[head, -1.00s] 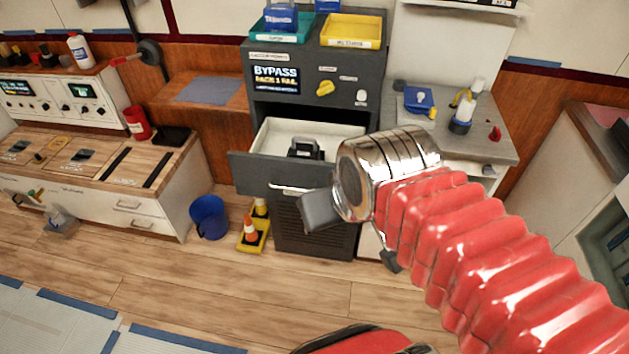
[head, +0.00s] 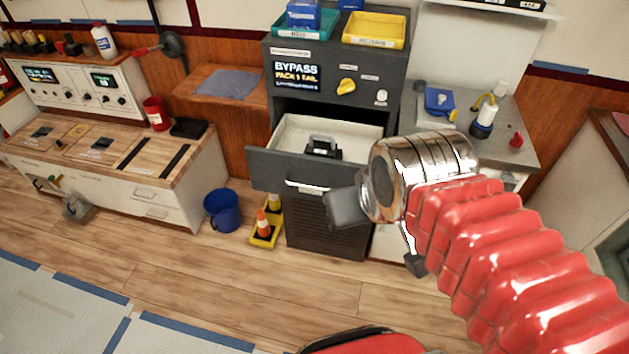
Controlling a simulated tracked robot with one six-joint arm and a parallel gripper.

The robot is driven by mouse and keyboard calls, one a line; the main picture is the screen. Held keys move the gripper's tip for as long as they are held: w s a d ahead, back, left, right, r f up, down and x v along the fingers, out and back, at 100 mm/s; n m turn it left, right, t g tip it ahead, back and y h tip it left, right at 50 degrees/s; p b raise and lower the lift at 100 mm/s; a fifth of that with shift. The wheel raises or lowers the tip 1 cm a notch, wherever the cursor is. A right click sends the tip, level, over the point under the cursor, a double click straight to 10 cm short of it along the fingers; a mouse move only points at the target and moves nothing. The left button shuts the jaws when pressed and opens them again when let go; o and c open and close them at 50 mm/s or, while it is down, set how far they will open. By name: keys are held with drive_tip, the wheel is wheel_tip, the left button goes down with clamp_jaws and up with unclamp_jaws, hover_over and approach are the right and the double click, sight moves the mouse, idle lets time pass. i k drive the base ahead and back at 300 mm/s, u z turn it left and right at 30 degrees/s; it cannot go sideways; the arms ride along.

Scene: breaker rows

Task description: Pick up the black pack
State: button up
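A black pack (head: 322,148) with a grey handle on top sits inside the open white-lined drawer (head: 283,131) of the dark cabinet (head: 330,225). My gripper (head: 381,237) is in front of the cabinet, to the right of and nearer than the pack. One dark finger shows at the left and another lower right, wide apart, with nothing seen between them. The gripper is not touching the pack. The chrome wrist hides part of the drawer's right side.
A yellow knob (head: 346,86) and a screen reading "BYPASS" (head: 297,76) are above the drawer. A blue bucket (head: 222,210) and a small orange cone (head: 263,224) stand on the floor to its left. A flat black item (head: 189,128) lies on the left counter.

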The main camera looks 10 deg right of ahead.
sight(317, 148)
drive_tip(key=z, duration=0.05)
drive_tip(key=k, duration=0.65)
drive_tip(key=u, duration=0.35)
drive_tip(key=i, duration=1.3)
drive_tip(key=u, duration=0.45)
drive_tip(key=i, duration=0.55)
drive_tip(key=z, duration=0.05)
